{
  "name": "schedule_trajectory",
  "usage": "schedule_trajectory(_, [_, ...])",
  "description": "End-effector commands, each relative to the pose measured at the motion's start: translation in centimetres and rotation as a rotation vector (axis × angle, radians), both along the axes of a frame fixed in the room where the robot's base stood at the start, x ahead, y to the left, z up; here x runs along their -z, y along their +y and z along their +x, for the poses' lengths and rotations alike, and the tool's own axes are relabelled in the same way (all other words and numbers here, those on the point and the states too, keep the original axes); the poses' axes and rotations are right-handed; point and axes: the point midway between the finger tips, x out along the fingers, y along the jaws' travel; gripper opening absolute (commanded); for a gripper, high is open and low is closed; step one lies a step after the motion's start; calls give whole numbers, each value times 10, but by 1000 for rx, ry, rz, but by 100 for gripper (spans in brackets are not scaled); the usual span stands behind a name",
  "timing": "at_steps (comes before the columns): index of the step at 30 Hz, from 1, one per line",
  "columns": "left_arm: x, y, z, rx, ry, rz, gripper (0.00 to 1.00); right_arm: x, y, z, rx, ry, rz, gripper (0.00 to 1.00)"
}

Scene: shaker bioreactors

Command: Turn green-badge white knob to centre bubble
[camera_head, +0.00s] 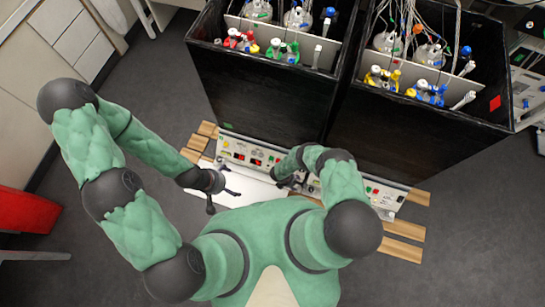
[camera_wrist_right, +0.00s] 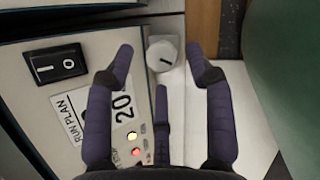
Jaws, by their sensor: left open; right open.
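A round white knob (camera_wrist_right: 162,53) with a dark line across its face shows in the right wrist view. It lies beyond and between the spread fingertips of my right gripper (camera_wrist_right: 160,60), which is open and empty; I cannot tell whether they touch. No green badge or bubble can be made out near it. In the head view, my right gripper (camera_head: 291,183) is low over the control panel (camera_head: 255,150), partly hidden by its own arm. My left gripper (camera_head: 222,196) is open and empty over a white surface (camera_head: 250,189), left of the right one.
In the right wrist view, a black rocker switch (camera_wrist_right: 56,65), a RUN PLAN label (camera_wrist_right: 95,105) and small lit lamps sit left of the knob. Tall black cabinets (camera_head: 265,100) holding vessels and tubing stand behind the panel. Wooden slats (camera_head: 405,230) lie beneath.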

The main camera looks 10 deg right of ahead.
Motion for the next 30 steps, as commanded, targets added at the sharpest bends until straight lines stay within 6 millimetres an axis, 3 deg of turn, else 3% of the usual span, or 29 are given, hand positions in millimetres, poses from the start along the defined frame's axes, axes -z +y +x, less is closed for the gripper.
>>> schedule_trajectory(1, [-11, 0, 0, 0, 0, 0, 100, -14, 4, 1, -3, -1, 0, 54])
schedule_trajectory(15, [-48, 0, 0, 0, 0, 0, 100, -87, 34, 4, 5, 1, 2, 54])
schedule_trajectory(20, [-45, 0, 0, 0, 0, 0, 100, -96, 44, -5, 106, 50, 83, 54])
schedule_trajectory(30, [-47, 0, 0, 0, 0, 0, 100, -137, 70, -20, 314, 124, 233, 54])
